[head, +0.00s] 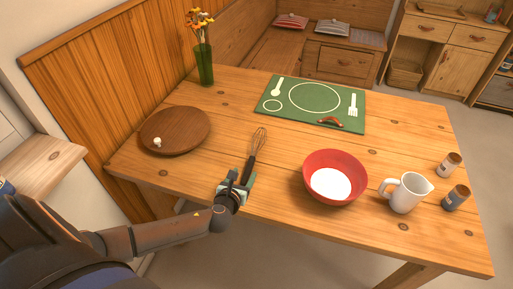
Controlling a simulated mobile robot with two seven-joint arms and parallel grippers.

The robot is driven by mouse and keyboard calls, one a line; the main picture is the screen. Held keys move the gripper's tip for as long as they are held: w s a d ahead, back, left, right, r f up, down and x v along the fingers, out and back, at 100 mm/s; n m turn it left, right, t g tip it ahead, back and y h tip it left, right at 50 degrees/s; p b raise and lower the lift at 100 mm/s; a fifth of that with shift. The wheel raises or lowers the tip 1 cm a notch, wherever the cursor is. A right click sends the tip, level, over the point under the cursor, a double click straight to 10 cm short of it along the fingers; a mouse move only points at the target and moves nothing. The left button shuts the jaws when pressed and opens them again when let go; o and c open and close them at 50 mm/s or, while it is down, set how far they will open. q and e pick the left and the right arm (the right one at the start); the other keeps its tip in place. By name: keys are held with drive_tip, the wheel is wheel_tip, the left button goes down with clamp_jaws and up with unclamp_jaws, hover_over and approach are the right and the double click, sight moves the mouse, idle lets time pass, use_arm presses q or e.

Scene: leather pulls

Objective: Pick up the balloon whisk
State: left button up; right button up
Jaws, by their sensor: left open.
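The balloon whisk (259,140) lies on the wooden table with its wire head pointing away from me and its dark handle toward me. My left gripper (244,180) is open at the near end of the handle, close to the table's front edge. The gripper hides the end of the handle, and I cannot tell whether the fingers touch it. My right gripper is not in view.
A red bowl (318,166) with white contents stands right of the whisk, beside a white jug (408,193) and two small jars. A round wooden board (184,127) lies left. A green placemat (345,96) and a vase (204,66) are farther back.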

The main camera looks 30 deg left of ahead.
sight(249, 166)
use_arm(q)
drive_tip(key=shift+b+x, duration=0.7)
drive_tip(key=shift+x, duration=3.05)
drive_tip(key=shift+s+f, duration=0.1)
clamp_jaws()
